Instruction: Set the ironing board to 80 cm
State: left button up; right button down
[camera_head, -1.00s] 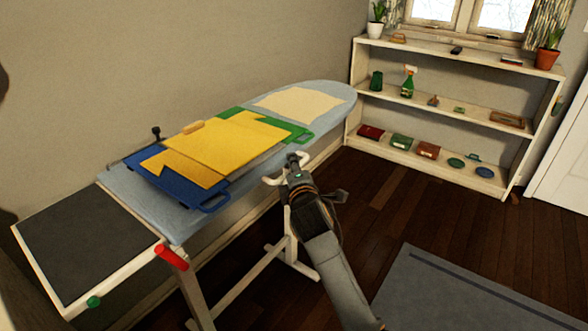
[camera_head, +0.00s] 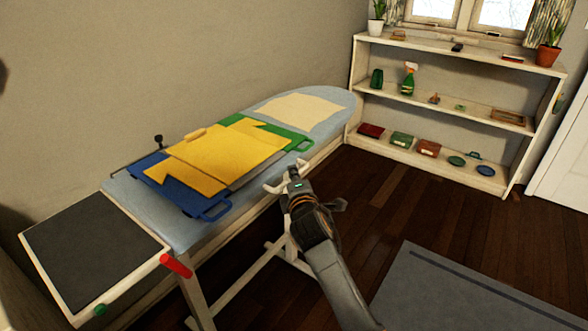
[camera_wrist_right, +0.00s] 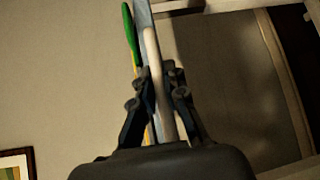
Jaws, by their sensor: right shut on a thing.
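The ironing board (camera_head: 150,207) has a light blue cover and stands along the wall on white legs (camera_head: 262,272). A red lever (camera_head: 176,265) sticks out under its near left end. A white handle (camera_head: 275,188) juts from its front side. My right gripper (camera_head: 293,176) is at this handle. In the right wrist view, its fingers (camera_wrist_right: 160,95) are shut on a white bar (camera_wrist_right: 163,85), which looks like the handle. My left gripper is not in view. No height marking can be read.
Yellow, blue and green folding boards (camera_head: 215,155) and a cream cloth (camera_head: 303,110) lie on the ironing board. A dark pad (camera_head: 92,243) is at its near end. A white shelf (camera_head: 455,115) stands at the back right. A grey rug (camera_head: 450,290) lies on the floor.

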jog(key=shift+s+f, duration=0.1)
jog(key=shift+f, duration=0.5)
jog(key=c, duration=1.4)
grip_release()
jog(key=shift+o, duration=0.2)
jog(key=shift+r, duration=0.15)
jog(key=shift+r, duration=0.15)
jog(key=s+d+r, duration=0.1)
jog(key=s, duration=1)
jog(key=shift+s+d+r, duration=0.25)
jog(key=shift+s+d, duration=0.05)
jog(key=shift+d, duration=0.1)
